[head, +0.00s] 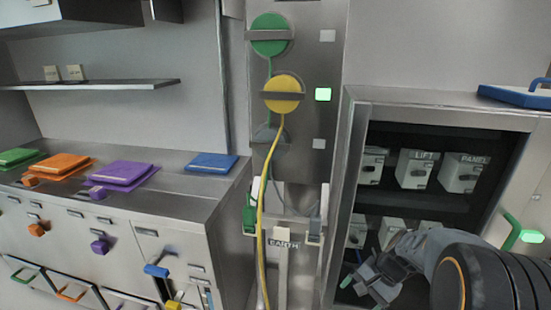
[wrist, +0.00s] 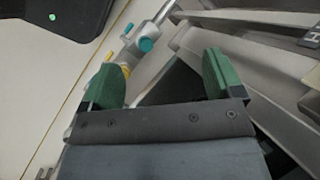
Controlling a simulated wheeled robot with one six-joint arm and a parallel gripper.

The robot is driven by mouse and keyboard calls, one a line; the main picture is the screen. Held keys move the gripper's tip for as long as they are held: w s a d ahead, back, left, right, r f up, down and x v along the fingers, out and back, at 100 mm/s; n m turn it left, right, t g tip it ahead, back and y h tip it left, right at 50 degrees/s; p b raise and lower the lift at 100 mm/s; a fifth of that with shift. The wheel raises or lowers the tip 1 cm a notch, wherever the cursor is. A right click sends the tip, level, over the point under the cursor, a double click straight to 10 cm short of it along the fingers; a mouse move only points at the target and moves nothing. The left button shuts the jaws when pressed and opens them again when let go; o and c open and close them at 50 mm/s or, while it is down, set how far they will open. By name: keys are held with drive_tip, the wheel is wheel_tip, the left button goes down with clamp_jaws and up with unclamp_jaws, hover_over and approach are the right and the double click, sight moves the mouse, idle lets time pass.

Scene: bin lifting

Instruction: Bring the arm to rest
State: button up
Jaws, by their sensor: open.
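My gripper (head: 362,284) is at the lower right in the head view, in front of the lower part of an open cabinet (head: 350,190). My dark arm reaches in from the right behind it. In the wrist view my gripper (wrist: 158,76) has two green fingers standing wide apart with nothing held between them. A metal rod with teal knobs (wrist: 146,45) and a yellow ring shows beyond the fingers; I cannot tell whether it touches the left finger.
Boxes marked LIFT (head: 417,170) and PANEL (head: 459,173) stand on the cabinet's upper shelf. A green handle (head: 510,222) is at the right. A yellow cable (head: 262,210) hangs from a yellow disc on the metal panel. A counter (head: 140,205) with coloured lids is at the left.

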drive_tip(key=s+a+r+n+t+h+p, duration=0.1)
drive_tip(key=s+r+n+p, duration=0.1)
drive_tip(key=r, duration=0.5)
drive_tip(key=s+a+r+n+t+h+p, duration=0.1)
drive_tip(key=s+a+r+n+h+p, duration=0.1)
drive_tip(key=r, duration=0.6)
drive_tip(key=s+a+r+n+t+h+p, duration=0.1)
drive_tip(key=s+a+r+n+h+p, duration=0.1)
drive_tip(key=r+n+p, duration=0.3)
wheel_tip(320, 180, up, 3)
drive_tip(key=shift+s+a+t+p, duration=0.3)
drive_tip(key=shift+s+p, duration=0.45)
drive_tip(key=shift+p, duration=0.4)
drive_tip(key=shift+c, duration=0.4)
